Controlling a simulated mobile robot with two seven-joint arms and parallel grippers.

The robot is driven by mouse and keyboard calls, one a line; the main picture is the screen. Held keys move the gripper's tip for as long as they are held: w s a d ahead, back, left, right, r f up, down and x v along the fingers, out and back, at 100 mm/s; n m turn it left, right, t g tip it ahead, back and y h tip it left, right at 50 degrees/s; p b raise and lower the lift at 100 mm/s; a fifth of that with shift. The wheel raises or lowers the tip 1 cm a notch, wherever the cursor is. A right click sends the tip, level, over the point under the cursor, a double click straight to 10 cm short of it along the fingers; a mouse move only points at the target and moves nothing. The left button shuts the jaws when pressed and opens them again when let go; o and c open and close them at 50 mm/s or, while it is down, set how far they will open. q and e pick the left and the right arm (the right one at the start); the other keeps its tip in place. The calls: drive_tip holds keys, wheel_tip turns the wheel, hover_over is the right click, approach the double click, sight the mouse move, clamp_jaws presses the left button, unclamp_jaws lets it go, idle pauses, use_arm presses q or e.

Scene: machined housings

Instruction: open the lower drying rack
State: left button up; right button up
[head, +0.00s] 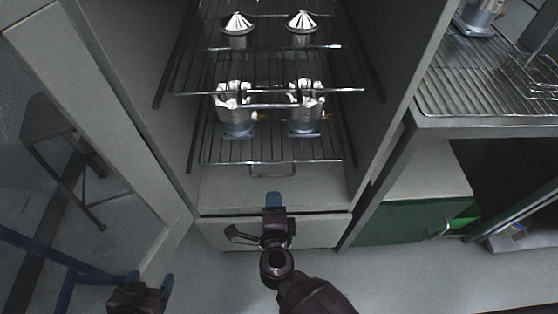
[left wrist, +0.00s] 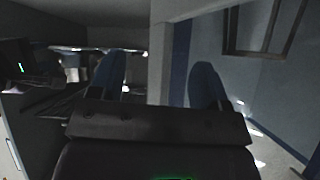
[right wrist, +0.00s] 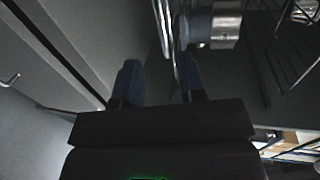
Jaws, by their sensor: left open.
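The lower drying rack (head: 220,150) is a wire shelf inside the open cabinet, with a small wire handle (head: 272,172) at its front edge. It carries two metal housings (head: 236,122) (head: 305,120). My right gripper (head: 274,199) is in front of the rack, just below the handle in the head view. In the right wrist view its blue fingers (right wrist: 160,85) are partly apart, with rack wires beyond; no grip on the handle shows. My left gripper (head: 150,279) is open and empty at the lower left, near the cabinet door; its fingers also show in the left wrist view (left wrist: 158,85).
An upper rack (head: 330,47) holds two cone-topped parts (head: 237,24) (head: 302,22). The open cabinet door (head: 95,110) stands at left, with a stool (head: 48,128) beyond. At right is a bench with a wire tray (head: 480,97) and a green drawer (head: 395,222).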

sight(273, 174)
use_arm(q)
drive_tip(key=shift+s+a+f+g+b, duration=0.15)
drive_tip(key=shift+s+f+b, duration=0.25)
drive_tip(key=shift+f+b, duration=0.2)
drive_tip(key=shift+s+a+f+g+b, duration=0.1)
drive_tip(key=shift+s+f+g+b, duration=0.05)
drive_tip(key=shift+s+f+b, duration=0.4)
use_arm(e)
drive_tip(key=shift+x, duration=5.15)
use_arm(q)
drive_tip(key=shift+w+f, duration=0.15)
use_arm(e)
drive_tip(key=shift+d+r, duration=0.1)
use_arm(q)
drive_tip(key=shift+d, duration=0.15)
use_arm(e)
clamp_jaws()
